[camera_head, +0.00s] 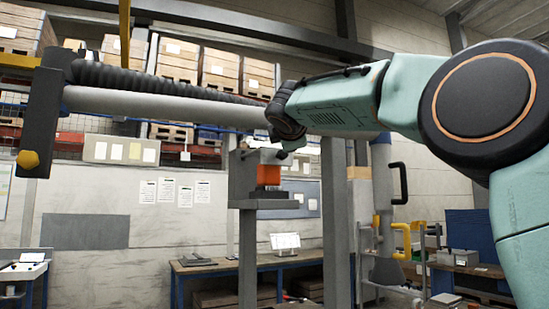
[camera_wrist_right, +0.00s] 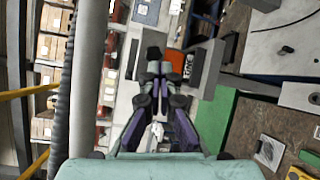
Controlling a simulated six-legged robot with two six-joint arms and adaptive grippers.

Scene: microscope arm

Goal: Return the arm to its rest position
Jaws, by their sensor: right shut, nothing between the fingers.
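The microscope arm (camera_head: 165,104), a long pale grey tube with a black ribbed hose along its top, runs across the upper head view. In the wrist view the tube (camera_wrist_right: 92,70) runs up the left side, apart from my fingers. My right gripper (camera_wrist_right: 160,68) is shut and empty. In the head view my right arm reaches in from the right, overlapping the tube; its fingertips are not clear there. My left gripper is not in view.
A grey post carries an orange block (camera_head: 268,175) under a grey plate, just below the tube; the block also shows beyond my fingertips in the wrist view (camera_wrist_right: 174,61). A black handle (camera_head: 399,183) is on the column at right. Workbenches and crate shelves stand behind.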

